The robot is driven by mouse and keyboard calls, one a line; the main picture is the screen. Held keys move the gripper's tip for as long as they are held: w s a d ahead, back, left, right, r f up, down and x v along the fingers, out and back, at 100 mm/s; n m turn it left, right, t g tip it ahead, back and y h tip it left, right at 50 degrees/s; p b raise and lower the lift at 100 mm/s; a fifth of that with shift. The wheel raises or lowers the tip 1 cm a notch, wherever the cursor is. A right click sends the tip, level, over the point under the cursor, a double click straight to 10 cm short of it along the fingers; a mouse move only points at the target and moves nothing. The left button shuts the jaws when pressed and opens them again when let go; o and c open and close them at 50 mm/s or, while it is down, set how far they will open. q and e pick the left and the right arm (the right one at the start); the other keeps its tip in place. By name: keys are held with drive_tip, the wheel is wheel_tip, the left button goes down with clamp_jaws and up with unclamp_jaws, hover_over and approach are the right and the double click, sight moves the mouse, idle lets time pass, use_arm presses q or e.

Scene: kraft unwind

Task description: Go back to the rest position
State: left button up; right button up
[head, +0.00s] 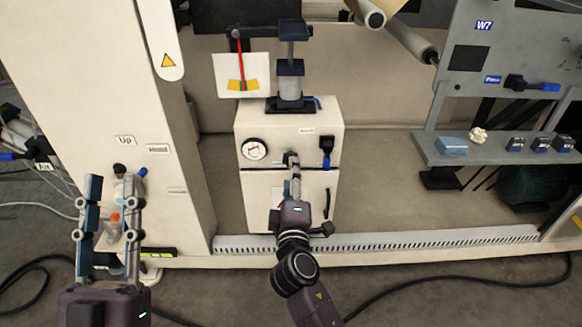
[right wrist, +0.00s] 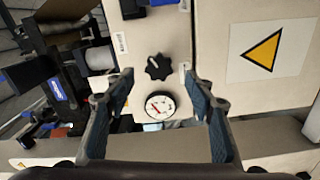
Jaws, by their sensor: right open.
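My left gripper (head: 112,183) is at the lower left in the head view, fingers up and apart, with nothing between them. It is in front of the white column with the "Up" label (head: 125,140). My right gripper (head: 291,172) is in front of the cream cabinet (head: 315,190) in the head view, seen nearly edge-on. In the right wrist view its fingers (right wrist: 158,80) are spread and hold nothing. A black knob (right wrist: 158,67) and a round gauge (right wrist: 160,105) appear between them. I cannot tell whether the fingers touch the cabinet.
A grey shelf (head: 500,159) at the right carries a blue block (head: 452,145), a crumpled pale piece (head: 478,135) and dark blue-marked items. A slotted rail (head: 390,240) runs along the machine's foot. Black cables (head: 440,284) lie on the floor.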

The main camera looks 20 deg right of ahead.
drive_tip(key=shift+s+a, duration=0.15)
drive_tip(key=shift+s, duration=0.35)
